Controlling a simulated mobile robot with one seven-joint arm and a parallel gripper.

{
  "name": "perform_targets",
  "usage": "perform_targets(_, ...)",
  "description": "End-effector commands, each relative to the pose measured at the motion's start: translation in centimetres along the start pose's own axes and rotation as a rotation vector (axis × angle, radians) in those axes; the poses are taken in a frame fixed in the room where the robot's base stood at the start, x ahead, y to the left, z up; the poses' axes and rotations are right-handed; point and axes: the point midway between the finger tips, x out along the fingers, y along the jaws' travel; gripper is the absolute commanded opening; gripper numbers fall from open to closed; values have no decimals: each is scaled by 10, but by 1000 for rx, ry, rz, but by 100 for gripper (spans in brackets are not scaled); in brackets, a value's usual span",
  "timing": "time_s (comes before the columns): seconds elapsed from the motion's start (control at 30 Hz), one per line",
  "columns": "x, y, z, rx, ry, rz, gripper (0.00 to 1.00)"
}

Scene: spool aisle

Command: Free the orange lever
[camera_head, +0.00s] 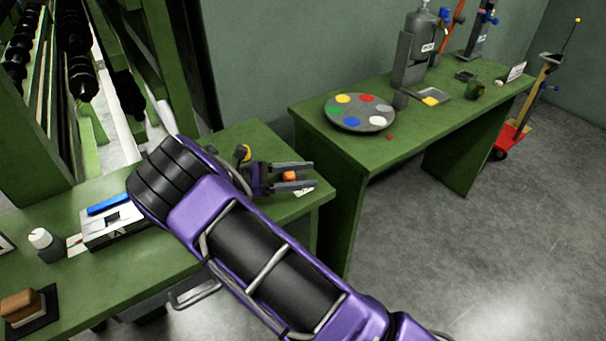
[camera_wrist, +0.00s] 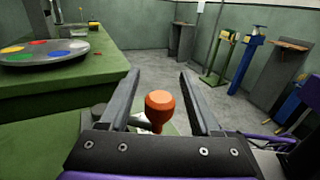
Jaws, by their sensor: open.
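An orange rounded knob (camera_head: 289,176), seemingly the top of the orange lever, is near the right end of the green bench. It also shows in the wrist view (camera_wrist: 160,106), with a narrower orange neck below its rounded top. My gripper (camera_head: 313,176) is open, with one finger on each side of the knob. In the wrist view both fingers (camera_wrist: 160,72) reach past the knob, with visible gaps on both sides. The knob's base and whatever holds it are mostly hidden by my gripper.
A second green table (camera_head: 335,165) stands beyond a gap, with a grey disc (camera_head: 360,124) of coloured spots on it. A box with a blue bar (camera_head: 108,204) and a white-capped bottle (camera_head: 45,243) are left on the bench. Open floor (camera_head: 440,260) lies right.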

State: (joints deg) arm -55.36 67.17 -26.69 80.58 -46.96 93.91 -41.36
Motion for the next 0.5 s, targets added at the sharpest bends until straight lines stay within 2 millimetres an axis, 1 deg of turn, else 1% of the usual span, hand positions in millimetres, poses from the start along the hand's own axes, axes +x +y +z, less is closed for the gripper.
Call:
perform_targets(0.13,-4,0,0,0,0,1,64)
perform_targets(0.23,-15,1,-1,1,2,3,64)
perform_targets(0.37,-40,1,-2,2,2,4,64)
perform_targets(0.5,-72,0,-2,1,2,3,64)
